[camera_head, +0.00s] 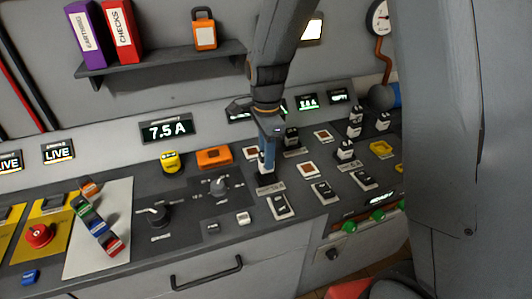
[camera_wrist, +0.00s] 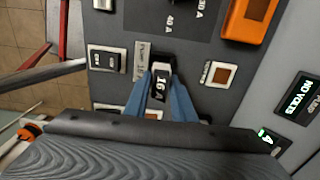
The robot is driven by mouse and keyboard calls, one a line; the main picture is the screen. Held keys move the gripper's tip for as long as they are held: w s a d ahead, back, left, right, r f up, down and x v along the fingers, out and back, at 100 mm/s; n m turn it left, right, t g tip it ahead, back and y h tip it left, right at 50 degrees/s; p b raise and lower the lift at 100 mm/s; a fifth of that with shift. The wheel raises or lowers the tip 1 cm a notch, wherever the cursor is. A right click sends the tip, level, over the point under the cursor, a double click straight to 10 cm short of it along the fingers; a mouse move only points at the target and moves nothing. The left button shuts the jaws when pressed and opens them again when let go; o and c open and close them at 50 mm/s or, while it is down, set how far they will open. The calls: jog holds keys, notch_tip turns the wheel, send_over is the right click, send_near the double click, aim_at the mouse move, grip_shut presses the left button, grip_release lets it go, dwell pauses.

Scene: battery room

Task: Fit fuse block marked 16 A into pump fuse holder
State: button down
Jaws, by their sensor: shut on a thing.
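My gripper (camera_head: 266,168) points down at the panel, its blue fingers shut on a black block with a white face. In the wrist view the block's label reads 16 A (camera_wrist: 161,86), and it sits between the fingertips of my gripper (camera_wrist: 163,80). The block is over or in a slot position beside a small plate (camera_wrist: 140,62) whose lettering seems to begin with "Pump". The fingers and block cover the holder beneath, so I cannot tell whether the block is seated or just above it.
A shelf (camera_head: 150,62) hangs above.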

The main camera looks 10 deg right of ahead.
jog(key=shift+f+b, duration=0.85)
jog(key=shift+f, duration=0.5)
jog(key=shift+p, duration=0.6)
jog(key=shift+f, duration=0.6)
dwell(0.6)
jog(key=c, duration=1.8)
grip_release()
jog(key=shift+o, duration=0.2)
jog(key=shift+r+p, duration=4.15)
jog(key=shift+r, duration=1.4)
